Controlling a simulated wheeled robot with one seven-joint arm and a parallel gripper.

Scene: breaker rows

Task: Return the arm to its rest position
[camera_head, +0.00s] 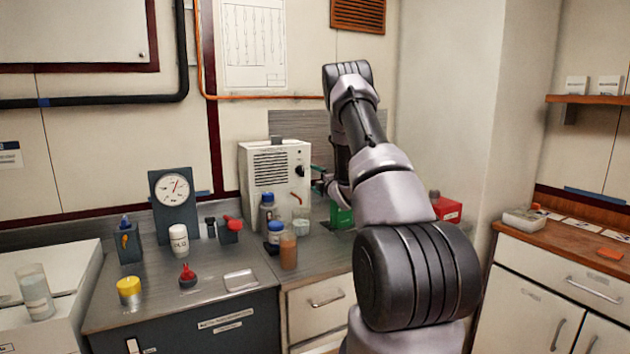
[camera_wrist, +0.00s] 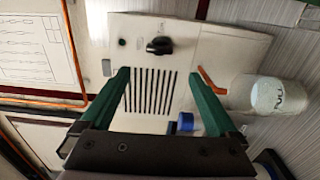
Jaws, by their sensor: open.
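My arm (camera_head: 385,190) reaches forward over the counter from the lower right of the head view. My gripper (camera_head: 318,177) is beside the right side of a white vented unit (camera_head: 262,160). In the wrist view my gripper (camera_wrist: 158,73) has its two green fingers spread, with nothing between them. Past the fingers are the unit's dark slots (camera_wrist: 150,92) and a black knob (camera_wrist: 159,46). The fingers look apart from the unit, though the exact gap is hard to tell.
Bottles (camera_head: 268,210), an amber jar (camera_head: 288,250) and a gauge (camera_head: 174,190) stand on the counter to the left. A red box (camera_head: 447,208) is right of my arm. A white container (camera_wrist: 278,95) is right of the fingers in the wrist view.

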